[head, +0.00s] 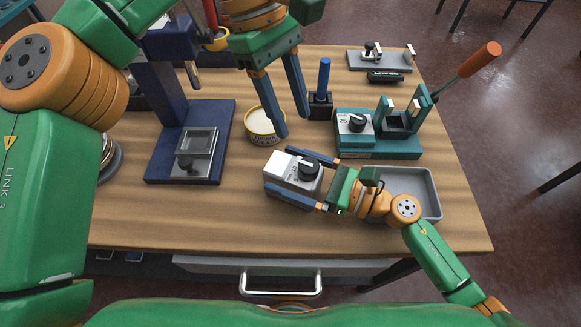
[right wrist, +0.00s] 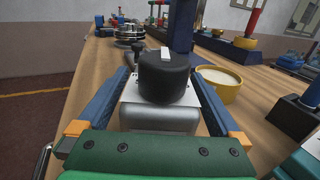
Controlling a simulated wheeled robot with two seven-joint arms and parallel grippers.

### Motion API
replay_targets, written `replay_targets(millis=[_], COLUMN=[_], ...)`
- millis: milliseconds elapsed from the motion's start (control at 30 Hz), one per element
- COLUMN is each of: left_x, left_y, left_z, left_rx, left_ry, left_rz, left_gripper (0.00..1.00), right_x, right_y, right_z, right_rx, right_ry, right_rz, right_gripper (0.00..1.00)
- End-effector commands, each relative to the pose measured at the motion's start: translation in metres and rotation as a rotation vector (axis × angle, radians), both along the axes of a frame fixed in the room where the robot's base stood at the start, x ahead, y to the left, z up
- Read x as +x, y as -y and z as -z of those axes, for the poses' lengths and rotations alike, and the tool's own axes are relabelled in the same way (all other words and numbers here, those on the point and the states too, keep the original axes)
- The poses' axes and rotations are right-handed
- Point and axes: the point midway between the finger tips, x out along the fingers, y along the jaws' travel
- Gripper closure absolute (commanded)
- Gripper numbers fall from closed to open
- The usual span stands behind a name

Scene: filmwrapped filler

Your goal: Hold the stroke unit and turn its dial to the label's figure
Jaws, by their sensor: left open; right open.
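The stroke unit (head: 283,165), a pale box with a black dial (head: 309,168) on top, lies on the table's front half. In the right wrist view its black dial (right wrist: 165,78) has a pale pointer mark, and the box (right wrist: 160,116) sits between my fingers. My right gripper (head: 281,170) is open, one finger along each side of the unit; I cannot tell whether they touch it. My left gripper (head: 293,126) is open and empty, pointing down beyond the unit near a yellow tub. A label reading 25 (head: 343,122) shows on the teal lever device (head: 375,147), beside a dial.
A grey tray (head: 433,195) lies right of the unit, partly behind my right arm. The yellow tub (head: 262,138), a blue-handled tool in a black block (head: 320,104) and a navy press (head: 218,135) stand farther back. The front left of the table (head: 160,215) is clear.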

Motion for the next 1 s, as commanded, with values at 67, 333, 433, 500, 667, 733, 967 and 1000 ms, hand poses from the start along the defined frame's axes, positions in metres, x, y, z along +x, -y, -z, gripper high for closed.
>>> replay_targets(millis=[67,333,433,500,667,733,967,1000], left_x=[-0.0001,0.0000,-0.0001,0.0000,0.0000,0.0000,0.0000,0.0000], left_y=[0.0001,0.0000,0.0001,0.0000,0.0000,0.0000,0.0000,0.0000], left_z=[0.0000,0.0000,0.0000,0.0000,0.0000,0.0000,0.0000,0.0000], left_rx=[0.000,0.000,0.000,0.000,0.000,0.000,0.000,0.000], left_ry=[0.000,0.000,0.000,0.000,0.000,0.000,0.000,0.000], left_rz=[0.000,0.000,0.000,0.000,0.000,0.000,0.000,0.000], left_gripper=[0.50,0.50,0.50,0.50,0.50,0.50,0.50,0.50], right_x=[0.0000,-0.0001,0.0000,0.0000,0.0001,0.0000,0.0000,0.0001], right_y=[0.0002,0.0004,0.0005,0.0005,0.0006,0.0007,0.0007,0.0007], right_z=[-0.0001,-0.0003,-0.0003,-0.0003,-0.0003,-0.0003,-0.0004,-0.0004], right_rx=[0.000,0.000,0.000,0.000,0.000,0.001,0.001,0.001], right_ry=[0.000,0.000,0.000,0.000,0.000,0.000,0.000,0.000], right_rz=[0.000,0.000,0.000,0.001,0.001,0.001,0.001,0.001], right_gripper=[0.00,0.70,0.97,1.00,0.58,0.77,0.95,0.95])
